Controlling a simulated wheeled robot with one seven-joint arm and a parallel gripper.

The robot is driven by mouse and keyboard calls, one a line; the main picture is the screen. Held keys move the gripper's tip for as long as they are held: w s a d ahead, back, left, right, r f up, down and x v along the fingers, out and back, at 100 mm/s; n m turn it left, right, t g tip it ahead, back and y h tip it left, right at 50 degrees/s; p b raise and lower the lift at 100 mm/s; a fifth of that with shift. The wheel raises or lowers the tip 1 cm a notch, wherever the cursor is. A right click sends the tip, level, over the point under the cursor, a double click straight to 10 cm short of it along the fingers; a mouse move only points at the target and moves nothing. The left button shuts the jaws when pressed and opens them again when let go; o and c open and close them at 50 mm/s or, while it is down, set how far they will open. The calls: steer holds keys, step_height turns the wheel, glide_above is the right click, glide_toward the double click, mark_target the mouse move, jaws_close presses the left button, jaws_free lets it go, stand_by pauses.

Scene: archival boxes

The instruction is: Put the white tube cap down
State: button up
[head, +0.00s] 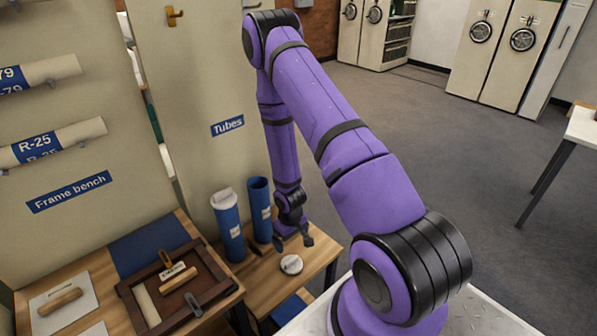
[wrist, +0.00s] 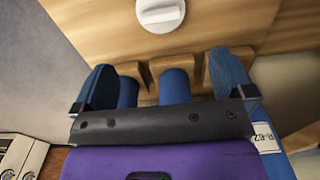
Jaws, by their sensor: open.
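The white tube cap (head: 290,265) lies flat on the wooden bench top (head: 258,284), near its right edge. It also shows as a round white disc with a raised bar at the top of the wrist view (wrist: 160,14). My gripper (head: 294,243) is open and empty above and just behind the cap, with its fingers apart and clear of it. Two blue tubes stand upright left of my gripper. The left tube (head: 230,236) has a white top, and the right tube (head: 260,212) shows an open dark top.
A brown wooden frame (head: 210,263) with tools lies on the bench at left. A blue "Tubes" sign (head: 228,126) is on the panel behind. The floor (head: 440,150) to the right is clear. White rolls (head: 55,143) stick out at the left.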

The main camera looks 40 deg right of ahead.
steer(key=w+a+r+t+h, duration=0.1)
steer(key=w+a+r, duration=0.1)
steer(key=r, duration=1.5)
steer(key=w+a+r+t, duration=0.2)
steer(key=r, duration=1.5)
steer(key=s+a+r+t, duration=0.1)
steer(key=s+a+r, duration=0.1)
steer(key=s+r, duration=0.4)
steer(key=s+a+r, duration=0.1)
steer(key=s+r, duration=0.2)
steer(key=r, duration=0.5)
steer(key=s+a+r, duration=0.2)
steer(key=s+r, duration=0.1)
steer(key=s, duration=0.3)
steer(key=s+a+r+t+y, duration=0.1)
steer(key=s+r, duration=0.3)
steer(key=s, duration=0.3)
steer(key=shift+s+a+r, duration=0.2)
steer(key=shift+s+a, duration=0.1)
steer(key=shift+a, duration=0.1)
